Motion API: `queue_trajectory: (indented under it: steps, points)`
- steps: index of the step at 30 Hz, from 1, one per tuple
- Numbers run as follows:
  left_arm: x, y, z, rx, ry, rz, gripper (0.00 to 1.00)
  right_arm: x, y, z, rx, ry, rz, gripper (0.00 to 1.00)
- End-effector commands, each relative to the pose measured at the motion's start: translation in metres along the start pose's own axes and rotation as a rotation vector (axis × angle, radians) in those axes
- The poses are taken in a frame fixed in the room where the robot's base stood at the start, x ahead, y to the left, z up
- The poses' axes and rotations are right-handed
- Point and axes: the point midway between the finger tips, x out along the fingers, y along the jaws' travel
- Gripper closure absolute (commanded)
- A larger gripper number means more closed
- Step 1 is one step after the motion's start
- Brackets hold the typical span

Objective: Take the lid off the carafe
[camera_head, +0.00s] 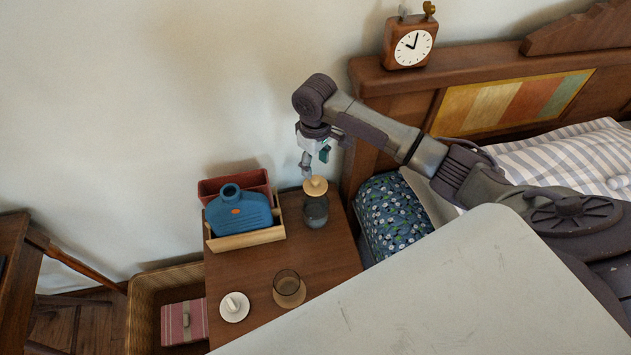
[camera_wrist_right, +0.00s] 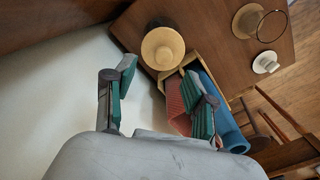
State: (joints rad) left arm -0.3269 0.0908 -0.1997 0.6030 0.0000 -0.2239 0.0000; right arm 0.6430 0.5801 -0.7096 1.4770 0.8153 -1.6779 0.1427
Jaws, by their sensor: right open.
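The carafe (camera_head: 316,212) stands upright on the bedside table, a dark glass body with a round pale wooden lid (camera_head: 315,186) on top. In the right wrist view the lid (camera_wrist_right: 162,48) shows from above, beyond the fingertips, and covers most of the carafe. My right gripper (camera_head: 308,168) points down just above the lid, apart from it. In the right wrist view its two green-padded fingers (camera_wrist_right: 163,85) are spread wide with nothing between them. My left gripper is in neither view.
A wooden box (camera_head: 247,238) holding a blue bottle (camera_head: 238,212) and a red box stands left of the carafe. A glass (camera_head: 289,287) and a white dish (camera_head: 234,307) are in front. The wall is behind; the bed headboard (camera_head: 385,88) is right.

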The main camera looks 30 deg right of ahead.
Motion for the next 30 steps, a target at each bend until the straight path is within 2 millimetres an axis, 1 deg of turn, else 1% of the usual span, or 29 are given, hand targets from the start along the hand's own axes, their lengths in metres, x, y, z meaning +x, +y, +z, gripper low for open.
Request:
queue_trajectory:
  steps: [2, 5, 7, 10, 13, 16, 21, 24, 29, 30]
  points:
    - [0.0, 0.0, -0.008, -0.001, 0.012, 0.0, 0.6, 0.006, 0.0, 0.0, 0.0, 0.0, 0.0, 0.45]
    - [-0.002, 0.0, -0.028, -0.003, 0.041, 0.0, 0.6, 0.011, -0.001, 0.001, 0.0, 0.0, 0.0, 0.45]
    - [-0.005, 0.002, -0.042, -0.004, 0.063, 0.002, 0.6, 0.018, -0.002, 0.003, 0.0, -0.002, -0.001, 0.45]
    - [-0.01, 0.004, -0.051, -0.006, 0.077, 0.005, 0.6, 0.033, -0.004, 0.007, 0.0, -0.003, 0.0, 0.45]
    - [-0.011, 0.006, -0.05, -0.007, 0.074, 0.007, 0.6, 0.049, -0.004, 0.007, 0.001, -0.002, 0.0, 0.45]
    - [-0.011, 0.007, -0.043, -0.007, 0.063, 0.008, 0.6, 0.058, -0.005, 0.007, -0.001, -0.001, 0.0, 0.45]
    - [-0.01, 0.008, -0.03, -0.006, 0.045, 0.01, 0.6, 0.061, -0.004, 0.007, -0.002, 0.002, 0.001, 0.45]
    - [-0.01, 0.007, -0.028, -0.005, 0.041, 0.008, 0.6, 0.061, -0.004, 0.007, -0.001, 0.002, 0.001, 0.45]
    - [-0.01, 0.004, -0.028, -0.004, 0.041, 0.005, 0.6, 0.061, -0.004, 0.007, -0.001, 0.002, 0.001, 0.72]
    - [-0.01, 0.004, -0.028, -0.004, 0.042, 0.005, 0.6, 0.061, -0.004, 0.007, -0.001, 0.002, 0.001, 0.78]
